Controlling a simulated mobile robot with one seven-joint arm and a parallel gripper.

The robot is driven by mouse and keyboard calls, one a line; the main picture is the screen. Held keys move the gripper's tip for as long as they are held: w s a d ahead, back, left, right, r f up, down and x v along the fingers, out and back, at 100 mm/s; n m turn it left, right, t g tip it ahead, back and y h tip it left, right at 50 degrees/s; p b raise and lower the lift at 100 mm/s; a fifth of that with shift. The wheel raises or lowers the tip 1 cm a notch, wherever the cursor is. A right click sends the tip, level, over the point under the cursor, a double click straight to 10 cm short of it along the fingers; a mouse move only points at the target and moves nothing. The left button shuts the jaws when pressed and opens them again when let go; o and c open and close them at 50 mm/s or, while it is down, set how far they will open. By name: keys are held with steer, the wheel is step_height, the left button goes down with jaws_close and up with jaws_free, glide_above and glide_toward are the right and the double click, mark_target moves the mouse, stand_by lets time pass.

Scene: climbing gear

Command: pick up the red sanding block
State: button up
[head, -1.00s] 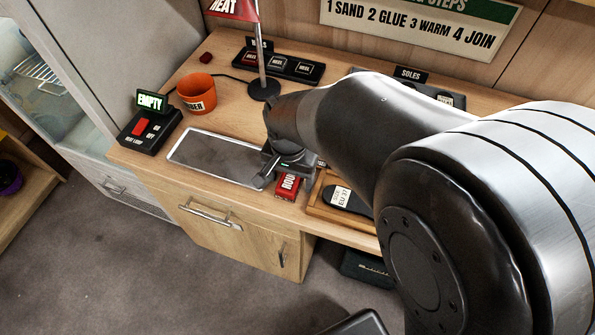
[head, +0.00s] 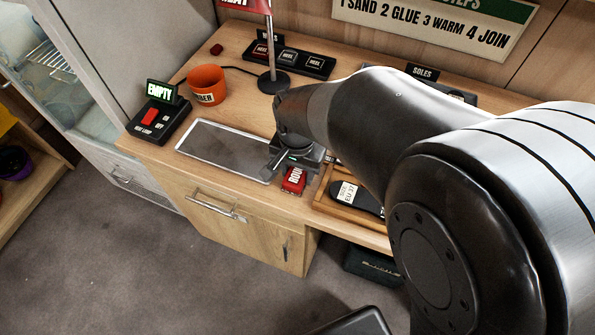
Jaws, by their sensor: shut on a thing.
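The red sanding block (head: 294,180) is at the front edge of the wooden workbench, between the grey mat and the wooden tray. White lettering shows on it. My gripper (head: 282,170) is directly over the block, with one dark finger showing at its left side. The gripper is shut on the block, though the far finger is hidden. The block appears at or just above the bench top; I cannot tell whether it touches.
A flat grey mat with a white rim (head: 184,150) lies left of the gripper. A wooden tray (head: 322,203) with a dark sole (head: 368,199) is close on the right. An orange cup (head: 207,84), a control box (head: 150,132) and a flag pole (head: 270,45) stand further back.

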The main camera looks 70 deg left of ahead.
mark_target(298, 171)
steer(key=shift+r, duration=0.55)
step_height(298, 171, up, 3)
steer(key=shift+f, duration=0.1)
steer(key=w+d+r, duration=0.7)
steer(key=w, duration=0.2)
steer(key=shift+d, duration=0.25)
steer(key=o, duration=0.5)
steer(key=c, duration=0.3)
steer(key=w+d+m, duration=0.4)
steer(key=d+m, duration=0.3)
steer(key=m, duration=1.1)
steer(key=shift+w+f, duration=0.2)
steer(key=shift+w, duration=0.1)
